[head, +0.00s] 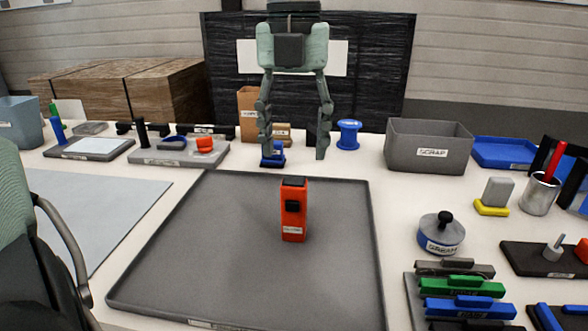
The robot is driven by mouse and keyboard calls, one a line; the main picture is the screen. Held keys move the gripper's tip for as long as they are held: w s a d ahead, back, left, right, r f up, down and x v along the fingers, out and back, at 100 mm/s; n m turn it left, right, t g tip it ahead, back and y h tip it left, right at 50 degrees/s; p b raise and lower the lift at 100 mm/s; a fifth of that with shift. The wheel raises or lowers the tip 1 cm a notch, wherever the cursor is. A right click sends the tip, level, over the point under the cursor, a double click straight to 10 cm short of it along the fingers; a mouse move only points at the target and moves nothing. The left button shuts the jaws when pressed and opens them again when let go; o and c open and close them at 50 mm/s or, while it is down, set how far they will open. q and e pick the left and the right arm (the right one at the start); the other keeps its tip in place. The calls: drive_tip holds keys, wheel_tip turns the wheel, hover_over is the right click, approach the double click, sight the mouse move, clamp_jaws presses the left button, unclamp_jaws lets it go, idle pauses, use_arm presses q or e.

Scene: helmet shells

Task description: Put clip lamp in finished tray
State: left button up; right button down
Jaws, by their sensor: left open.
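An upright orange block with a black top and a black square on its front, which looks like the clip lamp (293,222), stands on the large dark grey mat-like tray (230,270). My left gripper (294,156) hangs fingers-down at the top centre, its two fingers spread wide with nothing between them. Its fingertips show above the orange block in the picture, apart from it. A shallow blue tray (500,152) lies at the back right with a small label. I cannot read its label or the grey tray's, so which is the finished tray is unclear. My right gripper is not seen.
A grey bin labelled SCRAP (428,147) stands at the back right. A blue spool (348,134) and a small blue object (272,156) stand behind the grey tray. Green and blue clamp-like parts (462,287) crowd the front right. The grey tray is clear around the block.

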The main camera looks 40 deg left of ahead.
use_arm(q)
drive_tip(key=shift+r, duration=2.2)
